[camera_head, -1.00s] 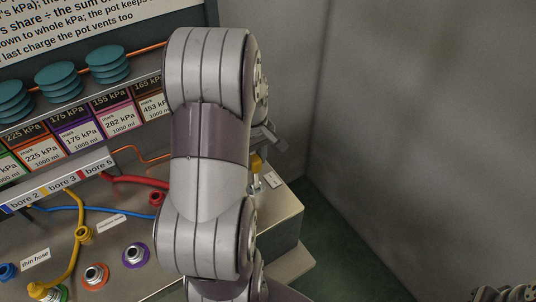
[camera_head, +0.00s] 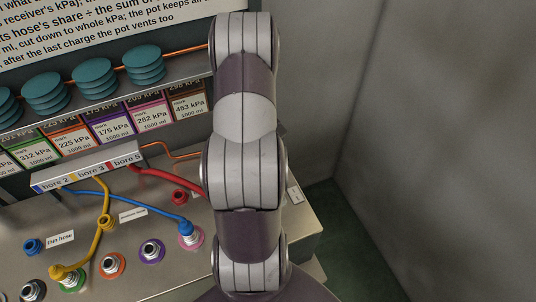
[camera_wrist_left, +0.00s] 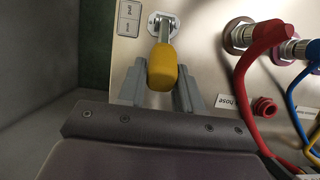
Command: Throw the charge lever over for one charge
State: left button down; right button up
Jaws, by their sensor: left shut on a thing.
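The charge lever (camera_wrist_left: 166,32) shows in the left wrist view as a metal stem on a pale mount with a yellow grip (camera_wrist_left: 162,68). My left gripper (camera_wrist_left: 161,74) is shut on the yellow grip, one grey finger on each side of it. A small plate (camera_wrist_left: 129,18) marked 1 and 2 is left of the lever's mount. In the head view my arm covers the lever and the gripper. My right gripper is in neither current view.
A red hose (camera_wrist_left: 262,40) sits on a socket right of the lever, near a loose red fitting (camera_wrist_left: 265,107). A blue hose (camera_head: 140,204) and a yellow hose (camera_head: 104,205) run across the panel (camera_head: 180,285). A grey wall (camera_head: 440,120) stands at the right.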

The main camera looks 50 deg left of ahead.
pick_arm(q)
jog(key=shift+s+d+f+h, duration=0.25)
jog(key=shift+d+f+h, duration=0.05)
jog(key=shift+f, duration=0.1)
jog(key=c, duration=0.9)
grip_release()
jog(key=shift+o, duration=0.4)
jog(key=shift+w+d+r, duration=0.1)
jog(key=shift+d+r, duration=0.05)
jog(key=shift+r, duration=0.05)
jog(key=p+v, duration=0.7)
jog(key=shift+r, duration=0.25)
jog(key=shift+w, duration=0.1)
